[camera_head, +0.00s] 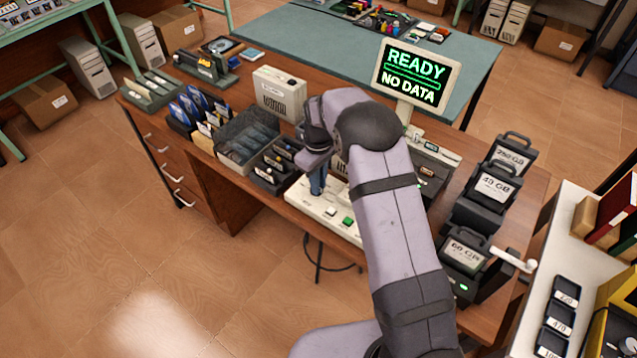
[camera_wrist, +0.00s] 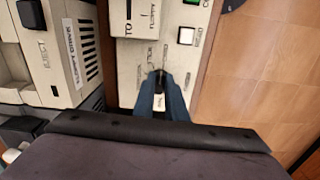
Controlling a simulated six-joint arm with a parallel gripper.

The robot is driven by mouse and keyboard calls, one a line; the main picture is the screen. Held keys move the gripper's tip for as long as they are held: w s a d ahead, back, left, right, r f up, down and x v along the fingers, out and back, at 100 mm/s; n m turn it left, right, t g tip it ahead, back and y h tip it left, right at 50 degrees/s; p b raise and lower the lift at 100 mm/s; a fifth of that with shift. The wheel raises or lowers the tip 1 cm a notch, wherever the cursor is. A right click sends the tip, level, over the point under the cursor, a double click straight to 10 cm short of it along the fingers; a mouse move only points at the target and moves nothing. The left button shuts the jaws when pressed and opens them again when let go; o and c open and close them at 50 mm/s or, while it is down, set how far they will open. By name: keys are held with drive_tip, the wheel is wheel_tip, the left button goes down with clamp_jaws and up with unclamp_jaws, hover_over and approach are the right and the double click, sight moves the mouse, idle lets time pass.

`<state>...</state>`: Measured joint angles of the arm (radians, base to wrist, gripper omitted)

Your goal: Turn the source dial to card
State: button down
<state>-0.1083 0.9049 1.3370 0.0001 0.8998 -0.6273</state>
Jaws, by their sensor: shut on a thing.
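The cream control panel (camera_head: 299,202) lies at the front edge of the wooden desk. It also shows in the wrist view (camera_wrist: 131,62). My gripper (camera_head: 317,190) points down onto the panel's left part. In the wrist view its blue fingers (camera_wrist: 160,92) are shut on the source dial (camera_wrist: 159,102), of which only a pale part with a small dark marking shows between them. Labels ring the dial, but they are too small and partly covered to read surely, so I cannot tell its setting. In the head view the fingers hide the dial.
A white button (camera_head: 331,211) and a green button (camera_head: 348,221) sit right of the dial. A slot labelled TO FLOPPY (camera_wrist: 128,14) is near. The monitor (camera_head: 415,75) reads READY, NO DATA. Disk boxes (camera_head: 248,138) stand left, drive cartridges (camera_head: 497,187) right.

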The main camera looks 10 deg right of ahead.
drive_tip(key=shift+m, duration=0.6)
drive_tip(key=c, duration=1.8)
unclamp_jaws()
drive_tip(key=shift+r, duration=0.15)
drive_tip(key=shift+r+b, duration=1.2)
drive_tip(key=shift+r, duration=2.4)
